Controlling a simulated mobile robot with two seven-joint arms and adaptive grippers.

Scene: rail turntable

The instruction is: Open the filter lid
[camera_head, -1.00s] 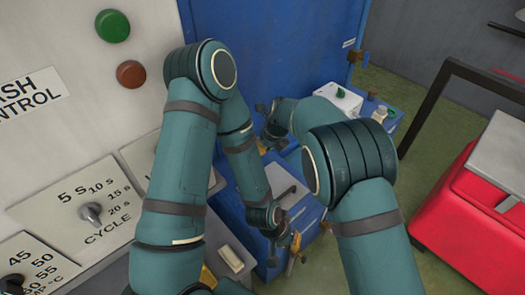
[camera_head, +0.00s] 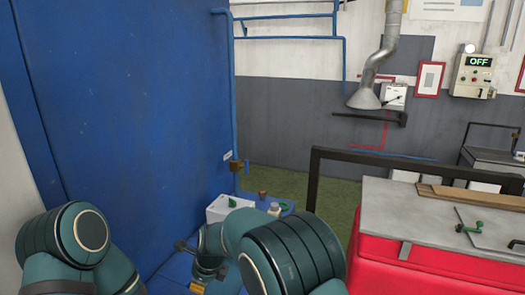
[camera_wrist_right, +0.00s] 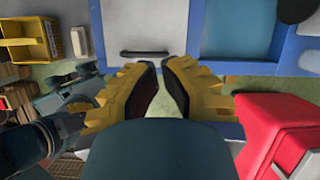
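In the right wrist view, a light grey panel with a dark bar handle (camera_wrist_right: 145,54) lies ahead of my fingers, set in a blue frame. It looks like the filter lid, flat and closed. My left arm is cut off at the lower left of the head view. Dark teal parts at the left of the wrist view look like my left arm and gripper (camera_wrist_right: 85,92); its fingers are unclear.
A tall blue cabinet (camera_head: 140,120) stands at the left. A red unit with a grey top (camera_head: 400,215) and a black rail (camera_head: 313,180) stand at the right. A white box with a green knob (camera_head: 228,206) sits behind my right arm. Green floor lies between.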

